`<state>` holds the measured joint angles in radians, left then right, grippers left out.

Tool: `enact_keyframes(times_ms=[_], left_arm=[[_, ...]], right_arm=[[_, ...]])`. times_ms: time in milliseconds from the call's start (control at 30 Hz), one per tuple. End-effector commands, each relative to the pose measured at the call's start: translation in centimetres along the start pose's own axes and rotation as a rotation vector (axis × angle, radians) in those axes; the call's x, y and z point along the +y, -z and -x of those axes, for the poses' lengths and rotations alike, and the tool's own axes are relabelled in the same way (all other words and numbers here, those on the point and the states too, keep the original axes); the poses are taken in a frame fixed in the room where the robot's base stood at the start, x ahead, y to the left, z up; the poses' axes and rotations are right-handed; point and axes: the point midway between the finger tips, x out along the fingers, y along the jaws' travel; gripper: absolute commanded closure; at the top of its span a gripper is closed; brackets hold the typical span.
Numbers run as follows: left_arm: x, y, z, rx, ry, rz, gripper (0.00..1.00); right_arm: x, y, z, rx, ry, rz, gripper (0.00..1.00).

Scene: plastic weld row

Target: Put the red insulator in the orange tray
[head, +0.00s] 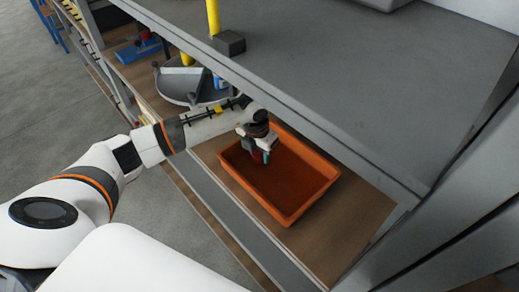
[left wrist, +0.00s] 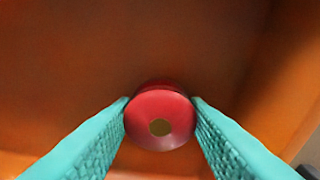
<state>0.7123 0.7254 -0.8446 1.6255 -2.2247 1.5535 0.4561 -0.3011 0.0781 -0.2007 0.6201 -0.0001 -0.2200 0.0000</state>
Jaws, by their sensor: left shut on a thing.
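The red insulator (left wrist: 160,118) is round with a hole in its end. It sits between the two teal fingers of my left gripper (left wrist: 160,122), which are shut on it. In the head view the left gripper (head: 262,156) points down over the left part of the orange tray (head: 310,207), with a bit of red showing at its fingers. In the left wrist view the orange tray (left wrist: 70,60) fills the background behind the insulator. I cannot tell whether the insulator touches the tray floor. My right gripper is not in view.
The tray stands on a brown lower shelf (head: 357,222) under a grey upper shelf (head: 350,90), whose edge runs close above my left arm. A round grey container (head: 185,90) with items, a yellow post (head: 213,18) and a blue object (head: 138,52) are farther left.

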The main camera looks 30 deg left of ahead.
Motion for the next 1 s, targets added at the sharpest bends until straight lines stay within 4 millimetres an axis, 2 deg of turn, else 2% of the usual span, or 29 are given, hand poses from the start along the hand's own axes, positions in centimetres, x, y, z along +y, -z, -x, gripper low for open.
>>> enact_keyframes(times_ms=[233, 267, 400, 767, 1000], left_arm=[[0.0, 0.0, -0.3, 0.001, 0.000, 0.000, 0.82], [0.0, 0.0, -0.3, 0.001, 0.000, 0.000, 0.58], [0.0, 0.0, -0.2, 0.001, 0.000, 0.000, 0.38], [0.0, 0.1, 0.4, 0.003, 0.000, -0.001, 0.38], [-0.1, 0.1, 4.3, 0.006, 0.001, -0.001, 0.38]], right_arm=[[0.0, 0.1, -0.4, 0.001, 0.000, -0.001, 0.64], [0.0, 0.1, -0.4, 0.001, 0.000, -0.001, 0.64], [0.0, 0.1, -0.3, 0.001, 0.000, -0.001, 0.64], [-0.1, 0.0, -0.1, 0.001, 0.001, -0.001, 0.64], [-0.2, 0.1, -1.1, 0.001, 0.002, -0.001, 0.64]])
